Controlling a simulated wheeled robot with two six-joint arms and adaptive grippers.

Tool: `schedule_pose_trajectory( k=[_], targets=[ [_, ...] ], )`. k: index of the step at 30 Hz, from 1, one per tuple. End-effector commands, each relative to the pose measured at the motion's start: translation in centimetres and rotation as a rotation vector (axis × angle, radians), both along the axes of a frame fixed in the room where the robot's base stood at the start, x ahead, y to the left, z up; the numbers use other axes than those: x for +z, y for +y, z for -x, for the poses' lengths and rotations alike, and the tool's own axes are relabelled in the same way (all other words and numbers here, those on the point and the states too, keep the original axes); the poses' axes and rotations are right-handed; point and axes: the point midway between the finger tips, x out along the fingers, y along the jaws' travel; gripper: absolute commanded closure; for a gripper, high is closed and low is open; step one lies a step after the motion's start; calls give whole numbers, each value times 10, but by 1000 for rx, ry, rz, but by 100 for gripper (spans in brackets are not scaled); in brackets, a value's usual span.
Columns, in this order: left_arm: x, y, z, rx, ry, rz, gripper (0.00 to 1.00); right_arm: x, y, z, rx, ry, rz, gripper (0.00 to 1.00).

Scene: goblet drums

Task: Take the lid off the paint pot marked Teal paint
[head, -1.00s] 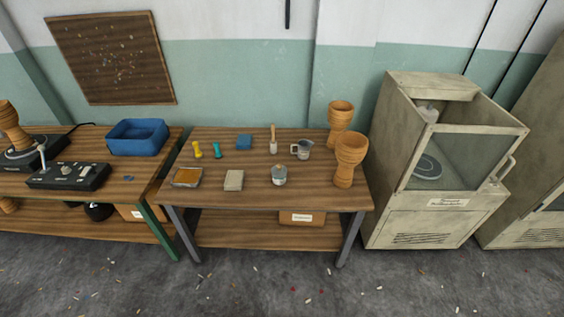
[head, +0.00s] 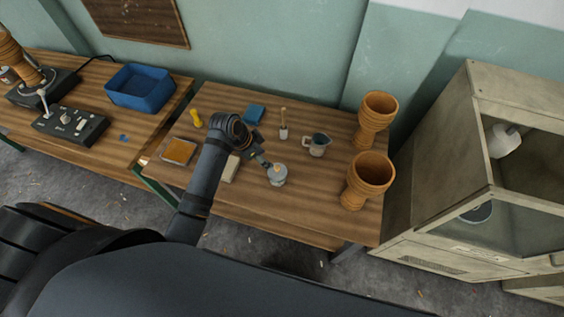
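A small grey-white pot (head: 278,178) stands upright near the front middle of the wooden table (head: 310,215). Its top looks covered by a grey lid (head: 277,169) with a small pale-orange spot on it. Any writing on the pot is too small to read. My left arm reaches in from the lower left and bends down over the table. My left gripper (head: 263,161) is at the upper left edge of the lid, very close to it. I cannot tell whether it touches or how far its fingers are apart. My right gripper is not in view.
Two wooden goblet drums (head: 368,182) are at the right. An orange tray (head: 180,151), a beige block (head: 230,168) and a blue block (head: 254,113) lie left. A cabinet stands right.

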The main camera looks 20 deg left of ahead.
Motion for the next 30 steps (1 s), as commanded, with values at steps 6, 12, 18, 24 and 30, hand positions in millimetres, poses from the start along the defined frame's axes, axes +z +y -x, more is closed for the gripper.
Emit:
schedule_pose_trajectory(
  k=[6, 12, 18, 24, 30],
  targets=[
    [-34, -11, -10, 3, 2, 2, 50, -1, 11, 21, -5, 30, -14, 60],
    [-45, -14, -13, 2, -1, 1, 50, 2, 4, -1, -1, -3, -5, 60],
    [-65, -25, -20, 3, 3, 3, 50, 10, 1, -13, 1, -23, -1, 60],
    [-90, -32, -27, 4, 0, 0, 50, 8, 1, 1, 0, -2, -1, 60],
    [-91, -32, -27, 4, -1, 0, 50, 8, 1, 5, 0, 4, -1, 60]
  ],
)
